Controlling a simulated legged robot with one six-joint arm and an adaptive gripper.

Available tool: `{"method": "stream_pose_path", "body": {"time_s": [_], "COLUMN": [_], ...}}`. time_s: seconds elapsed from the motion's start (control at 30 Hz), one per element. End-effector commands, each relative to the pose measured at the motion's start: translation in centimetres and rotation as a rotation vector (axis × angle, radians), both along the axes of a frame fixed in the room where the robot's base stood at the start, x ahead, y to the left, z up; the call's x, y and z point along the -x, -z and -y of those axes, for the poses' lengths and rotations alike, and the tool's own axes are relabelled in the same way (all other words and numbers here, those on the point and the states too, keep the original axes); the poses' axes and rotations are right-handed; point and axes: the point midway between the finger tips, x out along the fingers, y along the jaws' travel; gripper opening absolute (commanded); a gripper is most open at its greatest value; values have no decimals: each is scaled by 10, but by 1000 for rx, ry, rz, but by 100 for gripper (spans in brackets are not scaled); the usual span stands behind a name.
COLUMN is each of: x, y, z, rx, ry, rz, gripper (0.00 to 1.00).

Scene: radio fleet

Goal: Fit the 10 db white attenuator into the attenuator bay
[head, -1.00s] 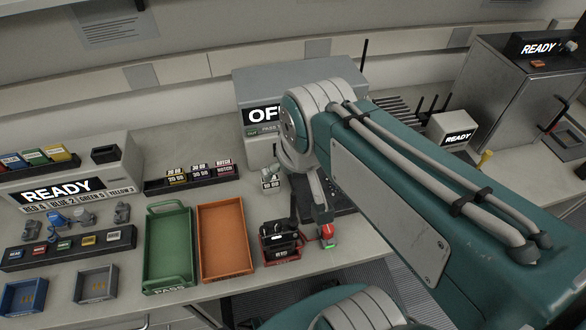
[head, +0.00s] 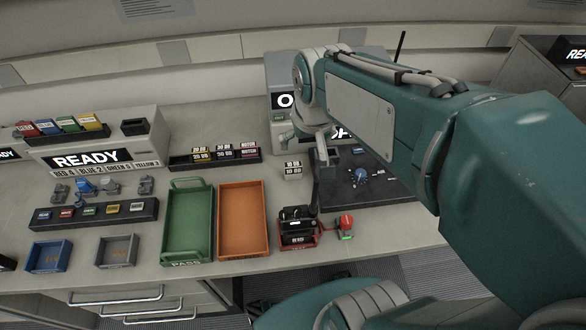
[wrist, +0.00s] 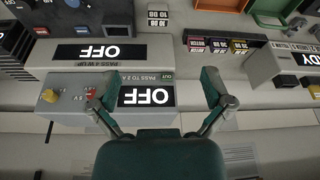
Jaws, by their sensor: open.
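The white 10 dB attenuator (head: 293,170) stands on the bench between the black attenuator rack (head: 232,156) and a black panel. It also shows at the top of the wrist view (wrist: 158,18). My gripper (wrist: 158,80) is open and empty, its two fingers spread above a grey box with OFF displays (wrist: 180,75). The attenuator lies beyond the fingertips, apart from them. In the head view my arm covers much of the grey box and most of the gripper. I cannot tell which opening is the attenuator bay.
The black panel with a blue knob (head: 395,188) lies right of the attenuator. A green tray (head: 167,230), an orange tray (head: 242,248) and a red holder with a black radio (head: 298,240) stand in front. Bare bench lies behind the rack.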

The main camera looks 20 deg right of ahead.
Motion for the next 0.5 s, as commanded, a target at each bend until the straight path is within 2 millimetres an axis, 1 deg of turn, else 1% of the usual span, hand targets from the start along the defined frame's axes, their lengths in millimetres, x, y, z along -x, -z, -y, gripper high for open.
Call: {"method": "stream_pose_path", "body": {"time_s": [0.03, 0.1, 0.37, 0.5], "x": [-9, -20, -58, -77], "y": [7, 15, 52, 76], "z": [1, 2, 7, 9], "rx": [-2, -5, -13, -16], "ry": [8, 18, 54, 73], "rz": [-23, -47, -136, -187], "gripper": [100, 100, 100, 100]}}
